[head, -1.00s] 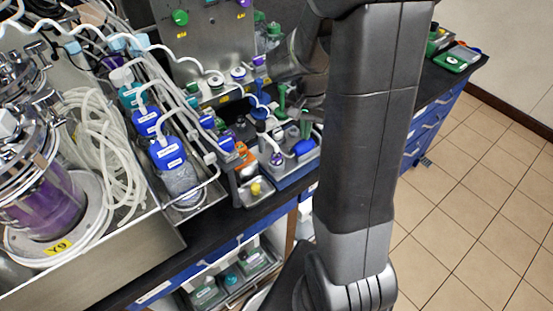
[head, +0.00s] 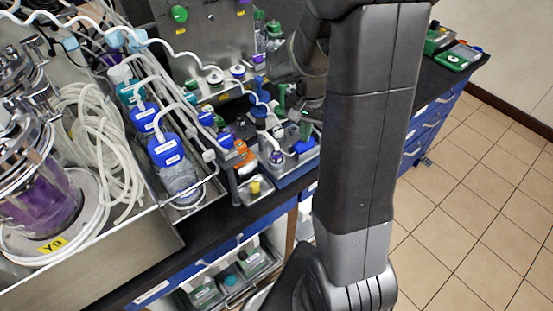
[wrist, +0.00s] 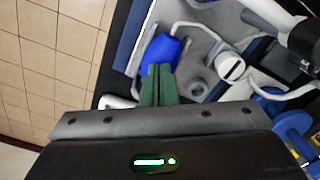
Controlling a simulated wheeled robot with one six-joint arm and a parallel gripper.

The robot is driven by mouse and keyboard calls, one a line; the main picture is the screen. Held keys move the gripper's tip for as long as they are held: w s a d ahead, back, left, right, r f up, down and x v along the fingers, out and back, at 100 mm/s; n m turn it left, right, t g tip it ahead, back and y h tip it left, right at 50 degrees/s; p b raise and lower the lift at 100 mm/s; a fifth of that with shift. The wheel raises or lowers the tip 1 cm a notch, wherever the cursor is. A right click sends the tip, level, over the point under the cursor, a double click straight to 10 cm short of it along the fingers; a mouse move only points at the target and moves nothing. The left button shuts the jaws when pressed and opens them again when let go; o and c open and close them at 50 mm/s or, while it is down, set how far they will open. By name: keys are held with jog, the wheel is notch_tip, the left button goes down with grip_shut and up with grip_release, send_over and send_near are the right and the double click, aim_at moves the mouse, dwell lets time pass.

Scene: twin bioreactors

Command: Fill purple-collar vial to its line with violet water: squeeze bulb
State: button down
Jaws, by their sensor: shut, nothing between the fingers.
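My gripper (wrist: 158,86) has its green fingers together in the wrist view. Nothing is between them. Their tips lie at the lower edge of a blue squeeze bulb (wrist: 162,48); I cannot tell if they touch it. A white tube runs from near the bulb across the grey holder. A white-topped vial (wrist: 231,67) stands to the right of the fingertips; its collar colour is not clear. In the head view, a small vial with a purple band (head: 277,157) stands at the front of the bench rack. A glass vessel with violet liquid (head: 45,205) is at left. The fill line cannot be seen.
Blue-capped bottles (head: 166,150) stand in a metal tray left of the rack. A small tray with a yellow item (head: 255,187) is at the bench's front edge. A blue spool-like part (wrist: 290,122) is close at right in the wrist view. The floor (head: 470,200) is clear.

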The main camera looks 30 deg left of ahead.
jog(key=shift+f, duration=0.2)
jog(key=shift+f+b, duration=0.55)
jog(key=shift+r+p, duration=1.2)
jog(key=shift+r, duration=0.35)
jog(key=shift+f, duration=0.1)
jog(key=shift+f+b, duration=0.6)
jog(key=shift+f, duration=0.1)
jog(key=shift+f+b, duration=0.4)
jog(key=shift+f, duration=0.2)
dwell(0.9)
jog(key=shift+r+p, duration=1.05)
jog(key=shift+r, duration=0.35)
